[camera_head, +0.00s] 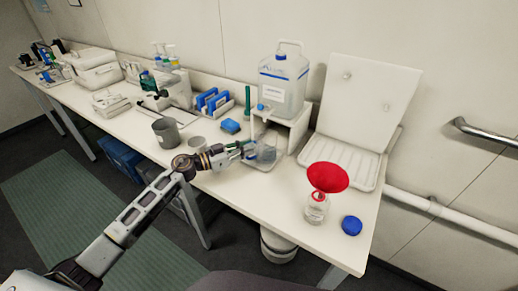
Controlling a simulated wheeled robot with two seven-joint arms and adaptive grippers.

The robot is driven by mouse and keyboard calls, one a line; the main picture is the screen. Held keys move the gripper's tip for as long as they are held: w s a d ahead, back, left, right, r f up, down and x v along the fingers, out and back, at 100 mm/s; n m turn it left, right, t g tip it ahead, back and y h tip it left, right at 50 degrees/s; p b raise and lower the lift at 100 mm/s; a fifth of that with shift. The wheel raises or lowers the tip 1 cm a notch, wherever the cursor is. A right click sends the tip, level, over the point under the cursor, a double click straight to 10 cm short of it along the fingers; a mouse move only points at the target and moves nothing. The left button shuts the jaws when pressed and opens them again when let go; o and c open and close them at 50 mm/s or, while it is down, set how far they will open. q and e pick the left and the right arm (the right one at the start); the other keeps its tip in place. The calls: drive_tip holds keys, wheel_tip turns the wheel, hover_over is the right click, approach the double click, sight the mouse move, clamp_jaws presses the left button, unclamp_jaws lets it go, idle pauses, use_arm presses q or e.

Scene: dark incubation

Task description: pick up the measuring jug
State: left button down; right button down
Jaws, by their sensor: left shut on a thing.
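The clear, bluish measuring jug (266,153) is at the middle of the bench, over a shallow tray and in front of the white stand with the carboy. My left gripper (246,150) reaches it from the left and is shut on its near left side, probably at the handle. The fingers hide part of the jug. The jug looks roughly upright; I cannot tell whether its base touches the tray. My right gripper is not in view.
A carboy (284,80) with a blue cap stands behind. A grey beaker (166,133) and a small pale cup (197,144) stand to the left. A bottle (316,208) with a red funnel (328,177) and a blue lid (352,226) are at right. The front bench is clear.

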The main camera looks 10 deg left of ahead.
use_arm(q)
drive_tip(key=shift+r, duration=0.1)
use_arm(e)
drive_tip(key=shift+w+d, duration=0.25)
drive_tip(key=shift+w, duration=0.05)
use_arm(q)
drive_tip(key=shift+r, duration=0.15)
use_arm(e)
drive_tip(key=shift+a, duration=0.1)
